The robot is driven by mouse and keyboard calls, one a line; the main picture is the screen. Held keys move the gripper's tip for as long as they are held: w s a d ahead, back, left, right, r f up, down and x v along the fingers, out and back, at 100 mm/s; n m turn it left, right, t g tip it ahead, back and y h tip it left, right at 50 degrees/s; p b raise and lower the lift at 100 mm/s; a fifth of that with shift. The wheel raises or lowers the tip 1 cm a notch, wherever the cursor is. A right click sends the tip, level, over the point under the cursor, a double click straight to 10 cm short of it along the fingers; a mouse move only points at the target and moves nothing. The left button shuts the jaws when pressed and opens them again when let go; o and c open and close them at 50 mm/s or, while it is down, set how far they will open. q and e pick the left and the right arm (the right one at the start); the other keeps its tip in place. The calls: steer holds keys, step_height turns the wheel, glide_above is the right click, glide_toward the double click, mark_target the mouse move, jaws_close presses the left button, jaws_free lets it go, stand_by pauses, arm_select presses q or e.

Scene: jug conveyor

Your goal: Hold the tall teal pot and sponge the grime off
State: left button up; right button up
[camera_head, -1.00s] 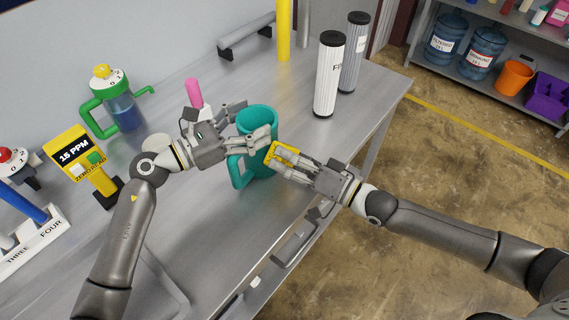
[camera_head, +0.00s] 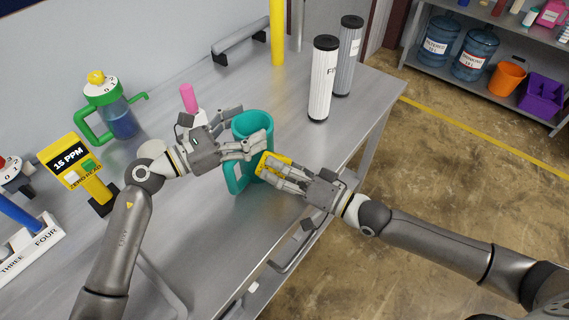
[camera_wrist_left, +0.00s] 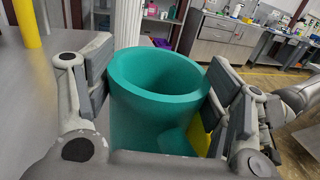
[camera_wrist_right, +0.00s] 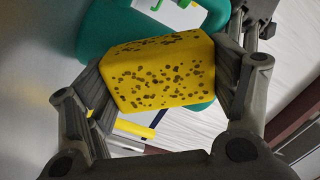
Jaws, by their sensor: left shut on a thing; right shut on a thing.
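The tall teal pot (camera_head: 252,128) stands upright at the front part of the metal bench. My left gripper (camera_head: 254,143) is shut around its upper body; in the left wrist view the pot (camera_wrist_left: 155,90) sits between both fingers, its open rim facing the camera. My right gripper (camera_head: 275,170) is shut on a yellow sponge (camera_head: 270,165). In the right wrist view the sponge (camera_wrist_right: 160,72) shows dark pores and lies right against the teal pot (camera_wrist_right: 110,30). Whether it presses on the wall I cannot tell. No grime is visible on the parts of the pot that show.
A green-handled jug (camera_head: 118,112), a yellow meter (camera_head: 80,172) and a pink-topped bottle (camera_head: 188,98) stand to the left. Two filter cartridges (camera_head: 323,80) stand at the back right. The bench surface (camera_head: 215,235) in front is clear.

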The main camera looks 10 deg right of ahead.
arm_select(q)
steer(key=shift+s+d+f, duration=0.1)
steer(key=shift+s+f, duration=0.05)
steer(key=shift+f, duration=0.3)
arm_select(e)
steer(key=shift+s, duration=0.15)
steer(key=shift+v, duration=3.4)
arm_select(q)
steer(key=o, duration=1.7)
steer(key=shift+r, duration=0.1)
arm_select(e)
steer(key=shift+d, duration=0.15)
arm_select(q)
steer(key=shift+o, duration=0.2)
steer(key=shift+a, duration=0.3)
steer(key=v, duration=1.1)
steer(key=shift+a+r, duration=0.2)
steer(key=shift+r, duration=0.05)
